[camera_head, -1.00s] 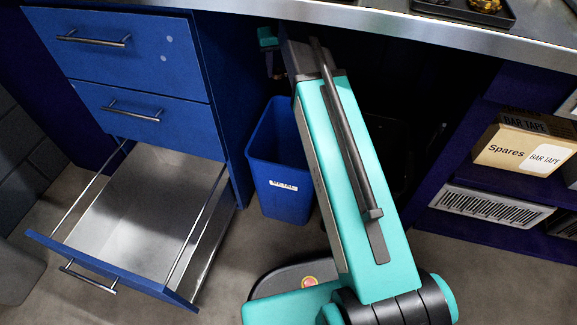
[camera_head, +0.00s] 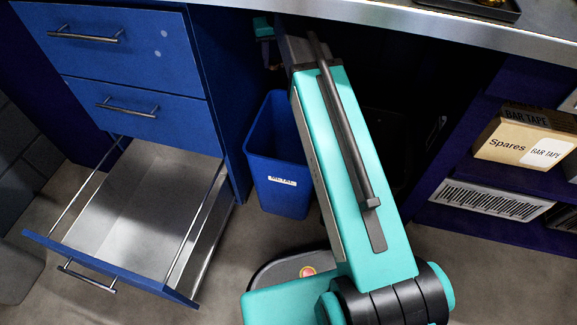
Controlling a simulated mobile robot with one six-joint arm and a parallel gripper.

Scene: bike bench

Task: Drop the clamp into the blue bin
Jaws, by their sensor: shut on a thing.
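The blue bin (camera_head: 276,165) stands upright on the floor under the bench, just right of the drawer cabinet, with a white label on its front. Its open top faces up, and my arm covers part of its right side. My gripper (camera_head: 269,62) is small and dark at the far end of my arm, in the shadow under the bench top, above and behind the bin's rim in the picture. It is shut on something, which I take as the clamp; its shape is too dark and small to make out.
A blue drawer cabinet (camera_head: 130,60) stands at the left, its empty bottom drawer (camera_head: 140,215) pulled out. The bench top's metal edge (camera_head: 420,20) runs overhead.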

